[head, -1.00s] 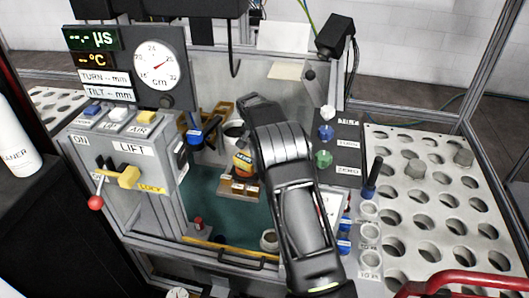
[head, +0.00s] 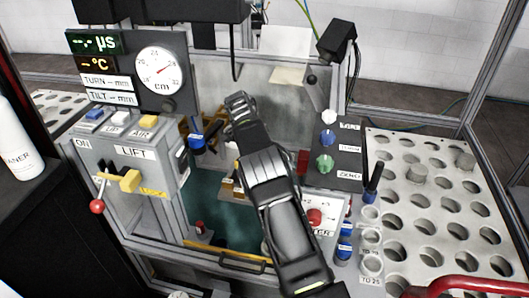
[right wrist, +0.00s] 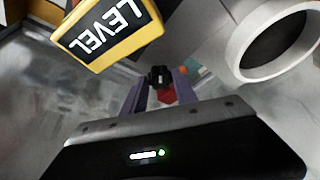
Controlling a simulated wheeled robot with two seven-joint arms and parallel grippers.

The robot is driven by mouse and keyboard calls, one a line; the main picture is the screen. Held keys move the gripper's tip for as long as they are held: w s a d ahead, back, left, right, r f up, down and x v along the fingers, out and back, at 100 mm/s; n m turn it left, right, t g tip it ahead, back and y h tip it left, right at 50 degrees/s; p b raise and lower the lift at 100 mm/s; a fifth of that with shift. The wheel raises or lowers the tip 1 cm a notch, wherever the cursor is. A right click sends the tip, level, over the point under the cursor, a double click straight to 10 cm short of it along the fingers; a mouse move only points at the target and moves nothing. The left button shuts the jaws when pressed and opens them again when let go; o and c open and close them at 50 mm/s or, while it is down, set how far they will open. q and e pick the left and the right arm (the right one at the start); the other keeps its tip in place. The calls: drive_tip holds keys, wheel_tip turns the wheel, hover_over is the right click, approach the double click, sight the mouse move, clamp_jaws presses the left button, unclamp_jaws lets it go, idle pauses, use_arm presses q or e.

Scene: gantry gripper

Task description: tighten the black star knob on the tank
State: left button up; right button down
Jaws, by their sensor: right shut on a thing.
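The black star knob (right wrist: 160,76) shows in the right wrist view between the two fingertips of my right gripper (right wrist: 160,92), which is shut on it. A small red part shows just below the knob. In the head view my right arm reaches from the bottom right across the tank (head: 215,212), with its gripper end (head: 241,108) near the tank's back left. The fingertips and the knob are hidden there by my own wrist. My left gripper is in neither view.
A yellow LEVEL label (right wrist: 108,32) and a white ring (right wrist: 275,45) lie close to the right gripper. The LIFT panel (head: 133,152) with its lever stands left of the tank. A button box (head: 338,150) and a perforated table (head: 430,220) are on the right.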

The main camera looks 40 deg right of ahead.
drive_tip(key=c, duration=1)
unclamp_jaws()
drive_tip(key=shift+o, duration=0.2)
drive_tip(key=shift+r, duration=0.1)
drive_tip(key=b+v, duration=0.1)
drive_tip(key=v, duration=0.6)
drive_tip(key=shift+a+r, duration=0.25)
drive_tip(key=shift+r, duration=0.05)
